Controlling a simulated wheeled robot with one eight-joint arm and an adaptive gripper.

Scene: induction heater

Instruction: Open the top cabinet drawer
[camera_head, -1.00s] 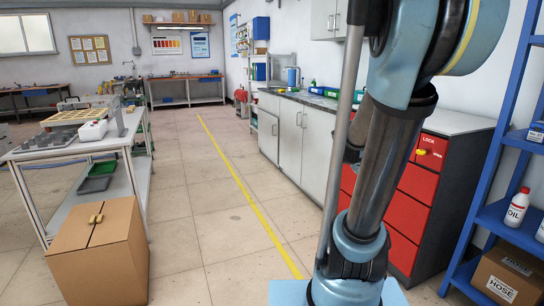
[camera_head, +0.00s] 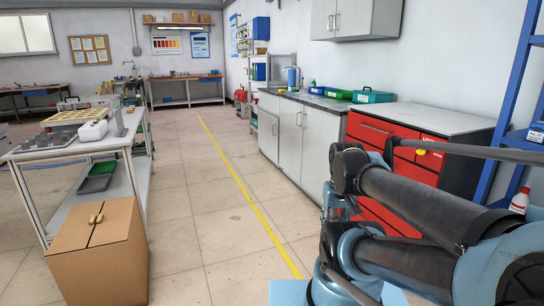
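A yellow knob (camera_head: 421,152) sits on a red panel with a white lock label on the cabinet's right part. My arm crosses in front of the lower drawers and hides much of them. My gripper is not visible in this view.
A blue shelf rack (camera_head: 514,100) with a white bottle (camera_head: 519,201) stands at the right. Grey cabinets (camera_head: 306,134) with a counter continue to the left. A cardboard box (camera_head: 100,254) and a white work table (camera_head: 140,170) stand at the left. The floor between is clear.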

